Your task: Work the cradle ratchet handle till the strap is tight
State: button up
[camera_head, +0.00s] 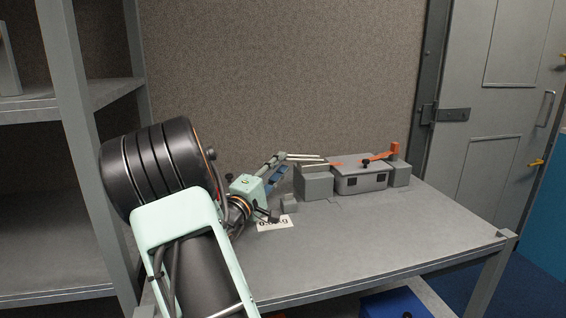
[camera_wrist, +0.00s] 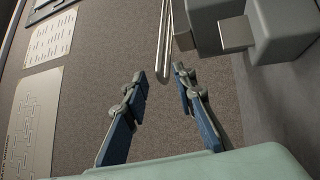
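The ratchet handle, a pair of thin pale metal bars (camera_head: 303,157), reaches left from the grey cradle unit (camera_head: 360,181) on the table. In the wrist view the handle (camera_wrist: 165,40) comes down from the top as a narrow loop. My gripper (camera_head: 286,164) is left of the unit, level with the handle's free end. In the wrist view its blue-and-grey fingers (camera_wrist: 160,75) are spread apart. The handle's end shows in the gap between the fingertips; contact cannot be told. Orange pieces (camera_head: 380,156) lie across the unit's top; which is the strap is unclear.
Small grey blocks (camera_head: 289,204) and a white printed label (camera_head: 277,223) are near my gripper. The table's front and right (camera_head: 400,236) are clear. A shelf rack (camera_head: 75,120) stands left, a wall behind, a grey door (camera_head: 500,90) right.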

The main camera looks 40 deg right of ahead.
aim_at(285, 160)
jog(key=shift+x, duration=1.7)
grip_shut()
jog(key=shift+r, duration=0.1)
